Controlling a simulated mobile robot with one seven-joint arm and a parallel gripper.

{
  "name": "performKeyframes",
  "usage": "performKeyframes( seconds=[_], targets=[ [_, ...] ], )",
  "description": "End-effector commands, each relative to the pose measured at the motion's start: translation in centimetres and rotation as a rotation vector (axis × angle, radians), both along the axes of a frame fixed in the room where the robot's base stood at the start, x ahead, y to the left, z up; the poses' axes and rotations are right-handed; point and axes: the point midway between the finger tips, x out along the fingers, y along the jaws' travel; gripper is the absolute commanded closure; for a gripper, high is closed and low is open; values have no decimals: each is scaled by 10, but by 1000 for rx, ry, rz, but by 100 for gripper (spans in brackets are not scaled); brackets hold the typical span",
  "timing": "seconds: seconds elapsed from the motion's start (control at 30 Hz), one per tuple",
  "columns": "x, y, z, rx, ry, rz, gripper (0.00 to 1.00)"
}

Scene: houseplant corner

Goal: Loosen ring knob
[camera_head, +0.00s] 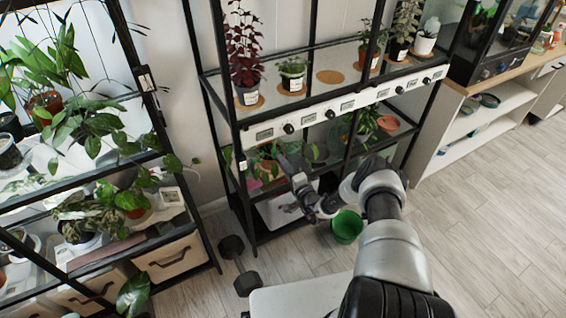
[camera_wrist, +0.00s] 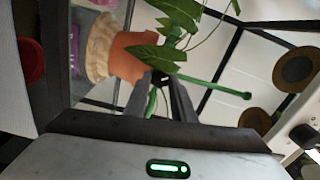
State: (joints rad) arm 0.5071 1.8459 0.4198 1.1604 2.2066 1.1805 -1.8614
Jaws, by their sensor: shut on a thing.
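My gripper (camera_wrist: 160,77) reaches into the middle level of the black shelf rack, and its arm also shows in the head view (camera_head: 301,182). Its two dark fingers are closed together at the tips, beside a terracotta pot (camera_wrist: 128,55) with a leafy green plant (camera_wrist: 178,12). They are shut on a small part, taken as the ring knob, which the fingertips mostly hide. A green rod (camera_wrist: 220,88) runs from near the fingertips to the right and ends in a rounded tip. The ring itself is not clear among the leaves.
A white panel with black knobs and small displays (camera_head: 348,103) runs along the shelf above. Potted plants stand on the upper shelf (camera_head: 330,55). A green bucket (camera_head: 347,227) and a dumbbell (camera_head: 240,266) are on the floor. Another plant rack stands left; the right floor is clear.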

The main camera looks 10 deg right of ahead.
Motion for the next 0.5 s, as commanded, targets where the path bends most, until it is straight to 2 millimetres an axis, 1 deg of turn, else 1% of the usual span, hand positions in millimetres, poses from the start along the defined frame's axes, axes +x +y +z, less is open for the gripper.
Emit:
performKeyframes(
  seconds=[0.5],
  targets=[
    [-1,0,2,-464,-150,-1,99]
  ],
)
